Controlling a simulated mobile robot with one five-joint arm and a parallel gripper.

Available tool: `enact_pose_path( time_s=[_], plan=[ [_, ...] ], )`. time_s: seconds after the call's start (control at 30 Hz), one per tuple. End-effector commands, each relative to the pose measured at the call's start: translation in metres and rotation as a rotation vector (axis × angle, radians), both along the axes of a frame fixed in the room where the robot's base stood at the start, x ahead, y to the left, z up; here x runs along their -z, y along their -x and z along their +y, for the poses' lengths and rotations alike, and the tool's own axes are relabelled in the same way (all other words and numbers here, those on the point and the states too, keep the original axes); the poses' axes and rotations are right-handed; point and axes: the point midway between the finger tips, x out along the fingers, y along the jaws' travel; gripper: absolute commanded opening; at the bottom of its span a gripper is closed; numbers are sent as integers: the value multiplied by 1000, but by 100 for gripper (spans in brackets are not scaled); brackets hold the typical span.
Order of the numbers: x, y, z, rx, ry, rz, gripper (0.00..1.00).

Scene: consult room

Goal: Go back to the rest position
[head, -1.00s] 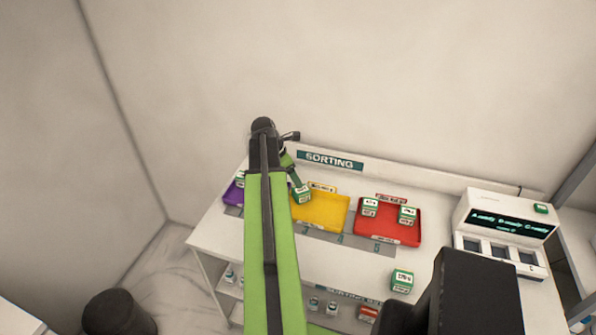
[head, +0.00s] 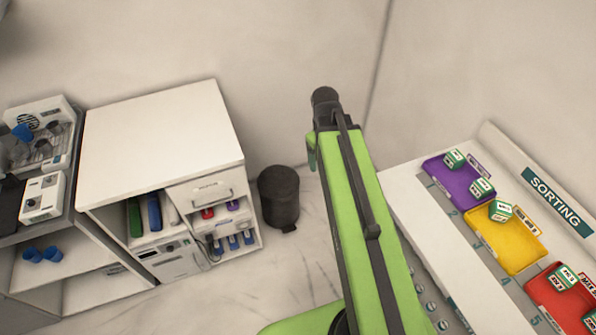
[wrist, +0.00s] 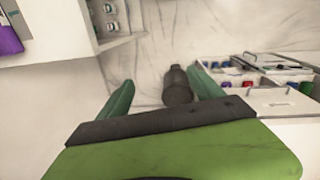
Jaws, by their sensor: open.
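My gripper (wrist: 160,95) shows in the wrist view with its two green fingers spread apart and nothing between them. The black bin seen between the fingers stands on the floor beyond. The arm is over the floor, left of the sorting table (head: 405,190) and clear of the trays.
The sorting table holds a purple tray (head: 450,190), a yellow tray (head: 505,245) and a red tray (head: 545,290), with small green-and-white boxes in them. A white cabinet (head: 160,130) stands left. The black bin (head: 279,195) is on the floor between.

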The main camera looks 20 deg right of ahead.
Motion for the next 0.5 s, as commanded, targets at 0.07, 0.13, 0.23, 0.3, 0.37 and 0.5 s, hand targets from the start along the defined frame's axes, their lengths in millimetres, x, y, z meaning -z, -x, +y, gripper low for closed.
enact_pose_path(
  time_s=[0.07, 0.13, 0.23, 0.3, 0.37, 0.5],
  plan=[
    [1, 3, 70, 62, -37, -5, 76],
    [1, 7, 111, 119, -61, -5, 76],
    [1, 12, 135, 169, -80, 0, 76],
    [1, 13, 137, 185, -85, 1, 76],
    [1, 13, 138, 190, -86, 2, 76],
    [1, 12, 137, 190, -85, 1, 76]
  ],
)
